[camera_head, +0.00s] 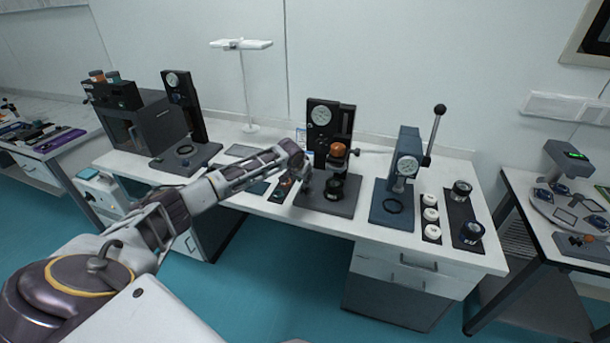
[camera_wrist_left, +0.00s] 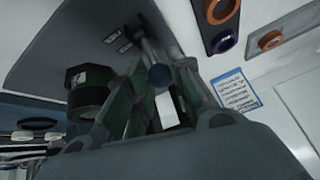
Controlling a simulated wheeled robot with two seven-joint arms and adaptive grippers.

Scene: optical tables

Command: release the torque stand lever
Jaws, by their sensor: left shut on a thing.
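The torque stand (camera_head: 322,113) is a dark upright with a round dial, an orange knob and a dark base plate, in the middle of the table. Its base (camera_wrist_left: 85,35) also shows in the left wrist view, with a dark cylinder (camera_wrist_left: 88,92) on it. A grey lever with a dark ball end (camera_wrist_left: 160,76) lies between the fingers of my left gripper (camera_wrist_left: 158,95). My left gripper (camera_head: 306,188) is at the left side of the stand, shut on the lever. Its fingertips are small in the head view. My right gripper is not in view.
A blue-grey press (camera_head: 408,150) with a tall ball-ended lever stands to the right. White round parts (camera_head: 430,215) and dark cylinders (camera_head: 470,232) lie on trays beyond it. Another dial stand (camera_head: 180,105) is at the left. A labelled card (camera_wrist_left: 235,90) is close to the gripper.

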